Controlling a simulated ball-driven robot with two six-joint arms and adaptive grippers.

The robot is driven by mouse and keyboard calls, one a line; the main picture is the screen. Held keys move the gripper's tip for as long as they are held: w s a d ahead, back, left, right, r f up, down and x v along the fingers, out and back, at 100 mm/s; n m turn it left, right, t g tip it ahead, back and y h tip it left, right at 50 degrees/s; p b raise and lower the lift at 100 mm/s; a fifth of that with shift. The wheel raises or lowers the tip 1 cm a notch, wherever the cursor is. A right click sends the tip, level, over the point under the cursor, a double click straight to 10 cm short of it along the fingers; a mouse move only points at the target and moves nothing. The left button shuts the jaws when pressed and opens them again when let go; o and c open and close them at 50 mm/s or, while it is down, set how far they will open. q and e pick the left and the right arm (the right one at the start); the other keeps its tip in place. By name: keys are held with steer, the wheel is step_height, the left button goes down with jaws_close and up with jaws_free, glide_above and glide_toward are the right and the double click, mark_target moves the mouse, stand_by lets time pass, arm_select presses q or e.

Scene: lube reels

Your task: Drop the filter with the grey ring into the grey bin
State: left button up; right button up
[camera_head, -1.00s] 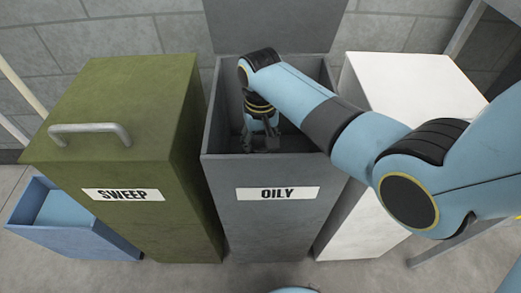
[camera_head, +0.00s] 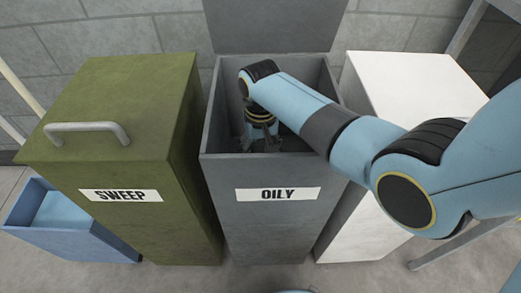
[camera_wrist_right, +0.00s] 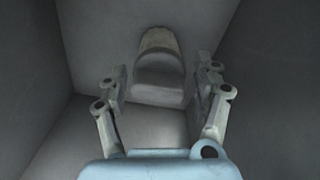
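The grey bin (camera_head: 276,222), labelled OILY, stands in the middle of the head view with its lid (camera_head: 272,25) raised. My right gripper (camera_head: 261,142) reaches down inside its mouth, fingertips partly hidden by the front wall. In the right wrist view my right gripper (camera_wrist_right: 160,82) has its fingers spread apart. Between and beyond them is a rounded grey object with a paler tan end (camera_wrist_right: 158,65), apparently the filter, with gaps to both fingers. Its ring cannot be made out clearly. The filter is hidden in the head view. My left gripper is not in view.
A green SWEEP bin (camera_head: 120,110) with a closed, handled lid stands close on the left. A white bin (camera_head: 415,82) stands close on the right. A blue open box (camera_head: 75,230) sits on the floor at far left. A block wall is behind.

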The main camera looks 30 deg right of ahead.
steer(key=shift+o, duration=0.3)
step_height(320, 180, up, 13)
steer(key=p, duration=0.4)
steer(key=shift+p, duration=0.35)
steer(key=shift+r, duration=0.15)
